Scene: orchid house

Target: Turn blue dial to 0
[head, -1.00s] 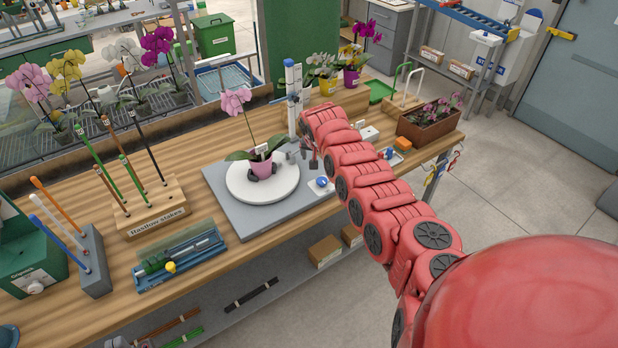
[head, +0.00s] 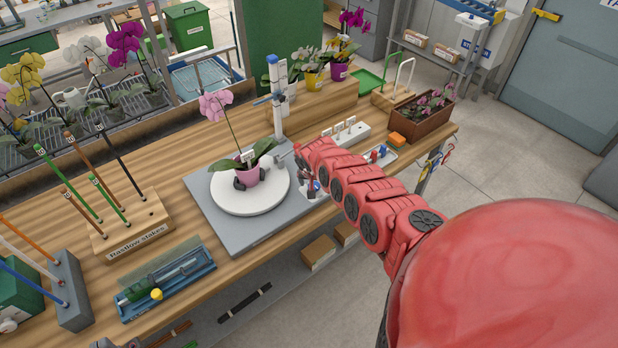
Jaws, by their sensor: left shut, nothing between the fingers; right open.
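The blue dial (head: 317,185) sits on a small pale plate at the right front corner of the grey turntable base (head: 232,232). It is partly hidden by my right gripper (head: 309,178), whose dark fingers point down right at it. That gripper is open; I cannot tell whether its fingers are around or beside the dial, or touching it. The dial's marks and setting are too small to read. A grey piece at the bottom edge looks like the tip of my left gripper (head: 119,343), shut and empty, low in front of the bench, far from the dial.
A pink orchid in a pink pot (head: 247,177) stands on the white turntable disc (head: 222,204), beside a white upright post (head: 276,95). A white strip with labels (head: 347,136), a tray and a brown planter (head: 418,122) lie behind my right arm. Bare wood lies left of the base.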

